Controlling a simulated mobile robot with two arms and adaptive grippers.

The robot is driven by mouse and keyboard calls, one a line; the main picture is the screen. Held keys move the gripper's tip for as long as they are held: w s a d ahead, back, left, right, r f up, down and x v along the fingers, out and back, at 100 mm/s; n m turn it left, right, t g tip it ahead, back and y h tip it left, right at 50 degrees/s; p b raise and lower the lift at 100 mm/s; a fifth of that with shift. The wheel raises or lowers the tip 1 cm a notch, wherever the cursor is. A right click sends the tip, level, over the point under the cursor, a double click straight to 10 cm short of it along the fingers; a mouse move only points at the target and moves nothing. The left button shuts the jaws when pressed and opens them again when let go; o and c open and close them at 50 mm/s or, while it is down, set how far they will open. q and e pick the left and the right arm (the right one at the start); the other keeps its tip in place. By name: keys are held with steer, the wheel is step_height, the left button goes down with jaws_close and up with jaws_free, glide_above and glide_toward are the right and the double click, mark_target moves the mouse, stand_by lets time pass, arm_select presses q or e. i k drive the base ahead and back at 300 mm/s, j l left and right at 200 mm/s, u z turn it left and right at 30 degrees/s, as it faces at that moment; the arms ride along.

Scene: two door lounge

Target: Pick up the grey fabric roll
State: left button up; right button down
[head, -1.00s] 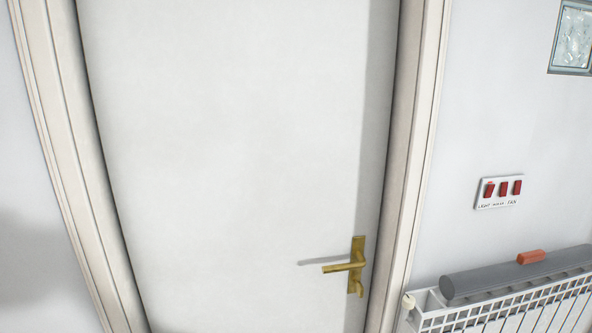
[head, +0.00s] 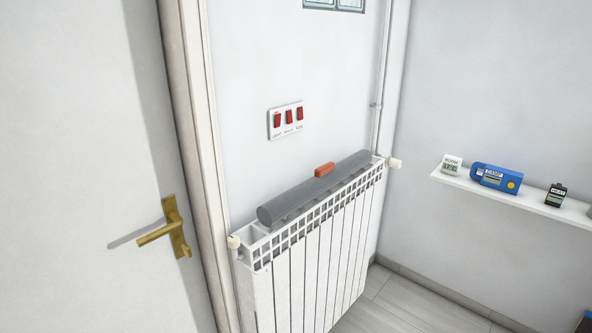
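The grey fabric roll (head: 292,199) lies lengthwise along the top of a white radiator (head: 318,262), against the wall. Its near round end faces me at the radiator's left end. A small orange-red block (head: 325,169) sits on or just behind the roll, near its middle; I cannot tell which. Neither of my grippers shows in the head view.
A closed white door (head: 92,190) with a brass handle (head: 170,231) stands at the left. A switch panel (head: 286,120) is above the radiator. A wall shelf (head: 516,196) at the right holds several small devices. Floor (head: 385,302) shows right of the radiator.

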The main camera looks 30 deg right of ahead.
mark_target(327, 176)
steer(key=z, duration=1.25)
steer(key=i+l+u, duration=0.1)
steer(key=u, duration=0.25)
steer(key=l+u, duration=0.1)
steer(key=u, duration=0.2)
steer(key=i+l+u, duration=0.1)
steer(key=u, duration=0.25)
steer(key=i+l+u, duration=0.15)
steer(key=l+u, duration=0.25)
steer(key=l, duration=0.85)
steer(key=l+u, duration=0.4)
steer(key=l, duration=0.9)
